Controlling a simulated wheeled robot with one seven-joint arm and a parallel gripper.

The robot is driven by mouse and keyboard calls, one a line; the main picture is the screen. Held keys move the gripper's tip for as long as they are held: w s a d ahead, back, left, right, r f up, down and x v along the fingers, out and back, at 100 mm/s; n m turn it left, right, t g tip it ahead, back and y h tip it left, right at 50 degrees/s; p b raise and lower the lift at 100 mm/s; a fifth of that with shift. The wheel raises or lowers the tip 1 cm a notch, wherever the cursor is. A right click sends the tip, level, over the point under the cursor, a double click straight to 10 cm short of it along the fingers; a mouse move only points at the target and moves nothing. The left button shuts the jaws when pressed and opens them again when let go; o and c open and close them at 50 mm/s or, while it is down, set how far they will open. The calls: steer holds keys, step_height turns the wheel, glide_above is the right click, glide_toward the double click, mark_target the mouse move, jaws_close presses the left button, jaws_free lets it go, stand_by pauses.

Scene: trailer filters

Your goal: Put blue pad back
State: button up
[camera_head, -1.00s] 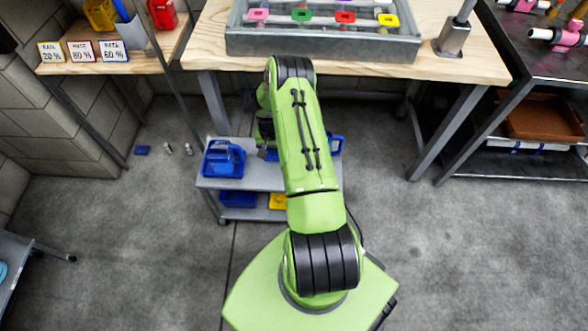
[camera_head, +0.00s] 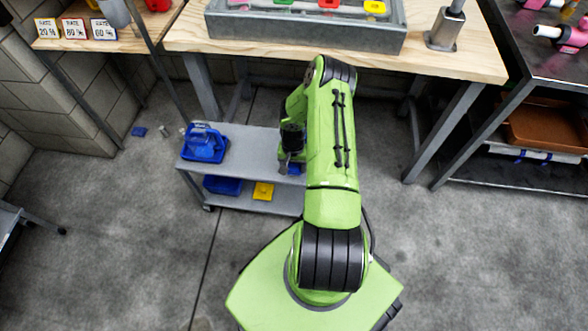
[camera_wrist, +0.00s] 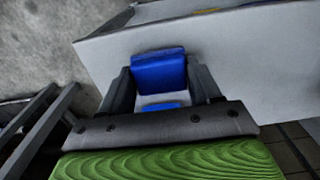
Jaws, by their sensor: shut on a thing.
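My gripper (camera_wrist: 162,88) is shut on a blue pad (camera_wrist: 160,72), which sits between its two dark fingers in the wrist view. A second patch of blue (camera_wrist: 160,105) shows nearer the gripper's body; I cannot tell whether it belongs to the same pad. In the head view my gripper (camera_head: 287,166) is at the right part of the grey cart (camera_head: 250,142), with a bit of blue (camera_head: 296,169) at its fingers. The wrist view shows the pad in front of the grey cart surface (camera_wrist: 245,70); whether they touch is unclear.
A blue carrier (camera_head: 205,145) stands on the cart's left top. A blue bin (camera_head: 222,185) and a yellow piece (camera_head: 263,191) are on its lower shelf. A wooden workbench (camera_head: 340,57) with a grey tray (camera_head: 300,32) stands behind. A small blue piece (camera_head: 139,131) lies on the floor.

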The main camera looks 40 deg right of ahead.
steer(key=shift+f, duration=0.75)
steer(key=shift+r, duration=0.15)
steer(key=o, duration=1.1)
